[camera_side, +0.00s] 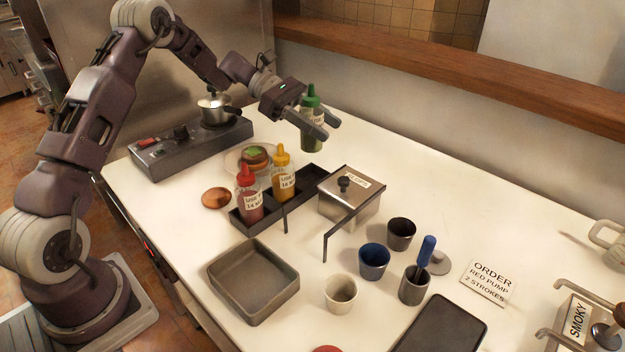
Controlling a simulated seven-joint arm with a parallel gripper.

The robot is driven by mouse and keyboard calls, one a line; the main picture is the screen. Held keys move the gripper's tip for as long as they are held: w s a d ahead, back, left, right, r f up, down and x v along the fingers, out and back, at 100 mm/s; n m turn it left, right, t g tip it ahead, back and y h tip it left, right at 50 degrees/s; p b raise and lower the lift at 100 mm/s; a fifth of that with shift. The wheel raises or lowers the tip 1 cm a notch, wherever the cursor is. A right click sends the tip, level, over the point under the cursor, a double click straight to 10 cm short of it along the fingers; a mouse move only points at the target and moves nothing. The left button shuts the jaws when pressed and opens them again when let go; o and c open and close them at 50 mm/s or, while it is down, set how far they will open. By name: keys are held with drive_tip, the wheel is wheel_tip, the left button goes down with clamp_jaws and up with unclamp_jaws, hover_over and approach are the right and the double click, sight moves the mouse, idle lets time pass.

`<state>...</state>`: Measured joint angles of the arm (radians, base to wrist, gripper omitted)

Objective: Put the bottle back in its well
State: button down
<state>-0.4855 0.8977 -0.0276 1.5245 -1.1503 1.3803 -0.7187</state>
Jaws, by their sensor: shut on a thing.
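The bottle (311,142) has a green cap and dark green contents, and it is upright. My gripper (318,127) is shut on it, with one finger on each side below the cap. It is behind the rack, and I cannot tell whether its base touches the counter. The dark rack (263,222) has wells in a row. A red-capped bottle (249,203) stands in its left well and a yellow-capped bottle (283,182) in the middle. The right well (312,176) looks empty.
A lidded metal box (350,205) stands close to the rack's right end, with a dark bent handle in front. A plate with a burger (256,156) lies behind the rack. A square tray (252,282) and several cups (374,261) are in front. Counter right of the bottle is clear.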

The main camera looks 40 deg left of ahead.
wheel_tip(320, 180, down, 10)
drive_tip(key=shift+r, duration=0.25)
drive_tip(key=shift+f, duration=0.2)
drive_tip(key=c, duration=0.7)
unclamp_jaws()
drive_tip(key=shift+r, duration=0.1)
drive_tip(key=shift+a+r, duration=0.25)
drive_tip(key=shift+a, duration=0.05)
drive_tip(key=v, duration=1.1)
drive_tip(key=shift+s+a, duration=0.15)
